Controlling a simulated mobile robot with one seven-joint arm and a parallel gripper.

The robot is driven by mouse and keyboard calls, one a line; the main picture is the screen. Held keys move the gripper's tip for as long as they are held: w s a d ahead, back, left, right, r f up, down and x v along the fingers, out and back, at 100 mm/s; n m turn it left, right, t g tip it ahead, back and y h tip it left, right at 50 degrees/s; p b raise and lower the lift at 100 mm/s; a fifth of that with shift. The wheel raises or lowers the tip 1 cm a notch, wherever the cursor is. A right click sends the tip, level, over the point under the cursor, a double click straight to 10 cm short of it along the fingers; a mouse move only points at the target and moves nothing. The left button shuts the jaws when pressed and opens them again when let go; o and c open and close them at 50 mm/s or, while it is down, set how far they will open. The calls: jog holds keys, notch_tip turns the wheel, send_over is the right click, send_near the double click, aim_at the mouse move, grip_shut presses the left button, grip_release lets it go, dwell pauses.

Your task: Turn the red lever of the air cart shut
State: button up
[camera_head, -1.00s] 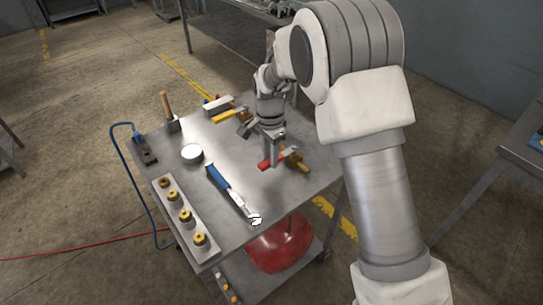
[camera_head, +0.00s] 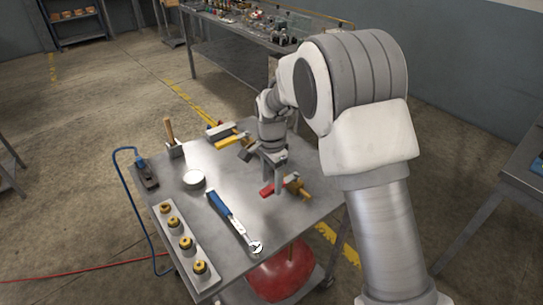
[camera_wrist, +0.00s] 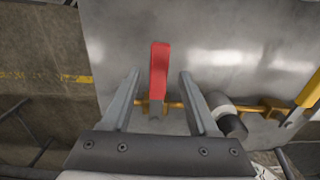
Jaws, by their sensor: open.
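The red lever (camera_head: 266,190) sits on a brass valve (camera_head: 298,188) at the right side of the grey air cart (camera_head: 225,262). A red tank (camera_head: 282,275) is under the cart's top. My gripper (camera_head: 275,180) points down at the lever, with its fingers close to it. In the wrist view the red lever (camera_wrist: 158,68) shows lengthwise between the two spread fingers of my gripper (camera_wrist: 160,78), with a gap on each side. A brass pipe (camera_wrist: 175,106) runs across behind the fingers. I cannot tell how far down the fingertips reach beside the lever.
On the cart top lie a blue-handled wrench (camera_head: 232,220), a white round tin (camera_head: 194,179), a rail with several brass fittings (camera_head: 185,242), a hammer (camera_head: 172,140) and a yellow-handled tool (camera_head: 230,140). A blue hose (camera_head: 130,195) hangs at the left. A cluttered bench (camera_head: 235,45) stands behind.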

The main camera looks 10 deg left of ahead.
aim_at(271, 187)
notch_tip(271, 187, up, 16)
jog(key=p, duration=0.2)
jog(key=shift+r, duration=0.15)
jog(key=s+d+r+n+t+y+p, duration=0.1)
jog(key=s+d+r+n+t, duration=0.25)
jog(key=s+d+r, duration=0.9)
jog(key=s+d+f+n+t+h+p, duration=0.1)
jog(key=s+d+f+n+t, duration=0.1)
jog(key=s+d+n, duration=0.3)
jog(key=s+d, duration=0.4)
jog(key=s, duration=0.4)
jog(key=shift+s+d+n+p, duration=0.2)
jog(key=shift+d+n+p, duration=0.1)
jog(key=shift+n+p, duration=0.1)
